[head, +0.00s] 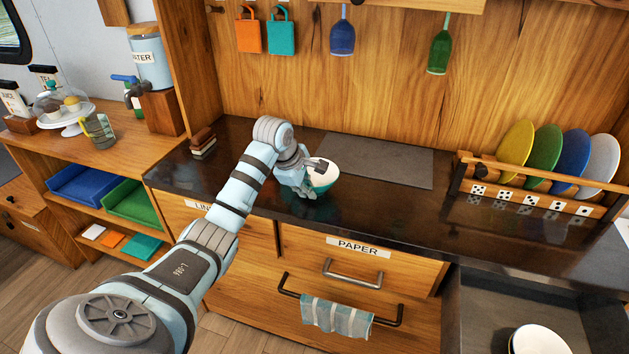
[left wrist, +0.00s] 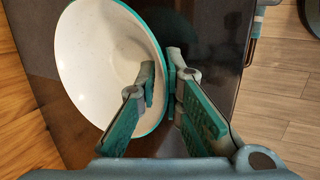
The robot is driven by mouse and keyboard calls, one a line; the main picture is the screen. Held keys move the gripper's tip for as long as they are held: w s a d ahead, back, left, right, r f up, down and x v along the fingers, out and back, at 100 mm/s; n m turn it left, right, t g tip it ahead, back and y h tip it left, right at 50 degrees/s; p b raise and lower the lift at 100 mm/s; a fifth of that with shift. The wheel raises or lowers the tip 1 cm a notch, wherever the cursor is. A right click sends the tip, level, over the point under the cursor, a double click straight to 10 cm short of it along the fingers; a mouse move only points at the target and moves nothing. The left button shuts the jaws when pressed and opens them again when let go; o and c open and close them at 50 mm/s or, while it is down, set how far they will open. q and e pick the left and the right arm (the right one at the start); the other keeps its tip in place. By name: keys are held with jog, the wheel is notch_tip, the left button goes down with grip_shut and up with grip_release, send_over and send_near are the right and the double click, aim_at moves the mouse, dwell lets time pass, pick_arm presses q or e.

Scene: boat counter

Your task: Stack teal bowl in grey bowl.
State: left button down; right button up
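The teal bowl (head: 324,177), teal outside and white inside, stands on the dark counter. In the left wrist view the teal bowl (left wrist: 88,60) fills the left half, empty, its rim running between my fingers. My left gripper (head: 306,180) is at the bowl's near left side. In the wrist view the left gripper (left wrist: 160,80) has one finger inside the bowl and one outside, close to the rim; whether both press on it is unclear. A white or pale grey bowl (head: 538,342) is partly cut off at the lower right. My right gripper is out of view.
A grey mat (head: 375,160) lies behind the bowl. A wooden rack (head: 535,190) of coloured plates stands at the counter's right. Small brown blocks (head: 203,143) are at the left. A towel (head: 337,316) hangs on the front rail. The counter between bowl and rack is clear.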

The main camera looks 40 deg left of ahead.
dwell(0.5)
pick_arm(q)
notch_tip(320, 180, up, 20)
jog(key=p, duration=0.6)
jog(key=shift+w, duration=0.1)
